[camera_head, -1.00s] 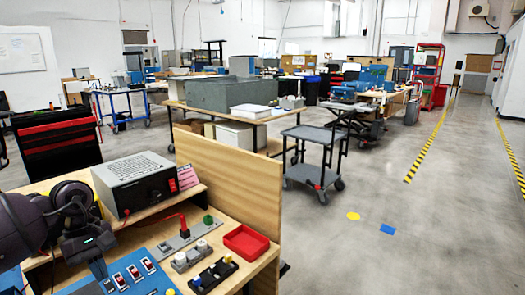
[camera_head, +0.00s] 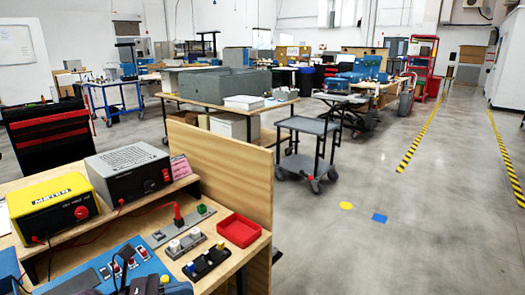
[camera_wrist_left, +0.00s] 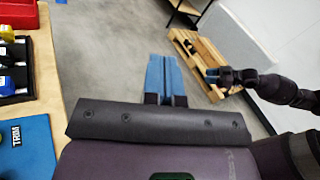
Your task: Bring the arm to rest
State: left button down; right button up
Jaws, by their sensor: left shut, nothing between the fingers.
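My left gripper (camera_head: 138,282) is at the bottom edge of the head view, low in front of the blue switch panel (camera_head: 98,275), and only partly shows. In the left wrist view its blue fingers (camera_wrist_left: 166,72) are together, with nothing between them, over bare floor beside the bench. My right gripper (camera_wrist_left: 222,76) shows small at the right of the left wrist view, on a dark arm. Its jaws are too small to read. It is not in the head view.
The wooden bench holds a yellow meter (camera_head: 52,205), a grey power supply (camera_head: 128,171), a red tray (camera_head: 239,230) and small connector blocks (camera_head: 185,244). A wooden back panel (camera_head: 225,168) stands upright. A grey cart (camera_head: 307,165) and open floor lie beyond. A pallet (camera_wrist_left: 203,66) lies on the floor.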

pick_arm(q)
jog(key=s+a+f+n+t+y, duration=0.2)
jog(key=s+a+f+n+y, duration=0.3)
jog(key=n, duration=0.6)
jog(key=s+a+f+n+t+y, duration=0.1)
jog(key=a+f+n+t+y, duration=0.15)
jog(key=n+y, duration=0.7)
jog(key=s+a+f+n+t+y, duration=0.25)
jog(key=a+n, duration=0.25)
jog(key=n, duration=0.9)
jog(key=s+f+n+g, duration=0.4)
jog(key=s+n+g, duration=0.2)
jog(key=s, duration=0.6)
jog(key=s+f+n+g, duration=0.3)
jog(key=s+n+g, duration=0.35)
jog(key=s, duration=0.55)
jog(key=w+f+m+t+p, duration=0.1)
jog(key=w+t+p, duration=0.3)
jog(key=w+t, duration=0.6)
jog(key=shift+w+d+f+h+p, duration=0.25)
jog(key=shift+w+f+h+p, duration=0.1)
jog(key=shift+f, duration=0.25)
